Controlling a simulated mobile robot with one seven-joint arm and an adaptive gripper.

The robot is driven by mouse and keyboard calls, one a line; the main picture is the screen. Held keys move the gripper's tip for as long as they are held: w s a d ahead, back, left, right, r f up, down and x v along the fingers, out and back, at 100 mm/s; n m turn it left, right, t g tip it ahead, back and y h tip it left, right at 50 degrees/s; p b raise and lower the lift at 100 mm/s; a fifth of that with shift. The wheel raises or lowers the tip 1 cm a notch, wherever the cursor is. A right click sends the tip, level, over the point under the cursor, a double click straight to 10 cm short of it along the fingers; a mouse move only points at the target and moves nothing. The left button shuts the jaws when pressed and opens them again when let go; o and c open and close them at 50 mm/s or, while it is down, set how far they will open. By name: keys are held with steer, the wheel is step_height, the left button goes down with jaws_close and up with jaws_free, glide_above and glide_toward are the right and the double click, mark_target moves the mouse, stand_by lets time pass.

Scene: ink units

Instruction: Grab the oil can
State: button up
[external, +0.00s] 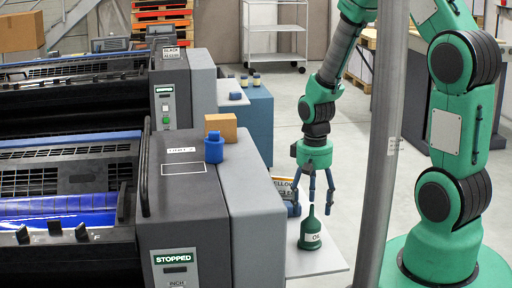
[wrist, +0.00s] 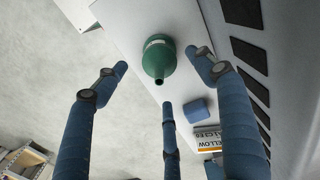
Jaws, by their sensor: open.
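The oil can (external: 311,236) is dark green with a pale label and a narrow spout pointing up. It stands upright on a light grey shelf (external: 325,264) beside the press. My gripper (external: 313,203), with blue fingers, points down above the can, its fingertips near the spout. In the wrist view the can (wrist: 158,58) shows between the spread fingers (wrist: 158,76). The gripper is open and holds nothing; I cannot tell whether any finger touches the can.
A yellow-labelled item (wrist: 207,138) and a blue block (wrist: 195,110) lie on the shelf close to the can. The press's grey housing (external: 262,215) borders the shelf on the left. A grey post (external: 385,150) stands to the right. A blue container (external: 214,148) and cardboard box (external: 221,126) sit on the press.

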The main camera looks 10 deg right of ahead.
mark_target(311, 216)
steer(key=shift+f+b, duration=0.3)
steer(key=shift+f, duration=1.8)
steer(key=shift+f+b, duration=0.75)
steer(key=shift+f, duration=1.85)
steer(key=shift+d, duration=0.1)
steer(key=shift+c, duration=0.3)
steer(key=c, duration=1.7)
steer(key=shift+r, duration=0.2)
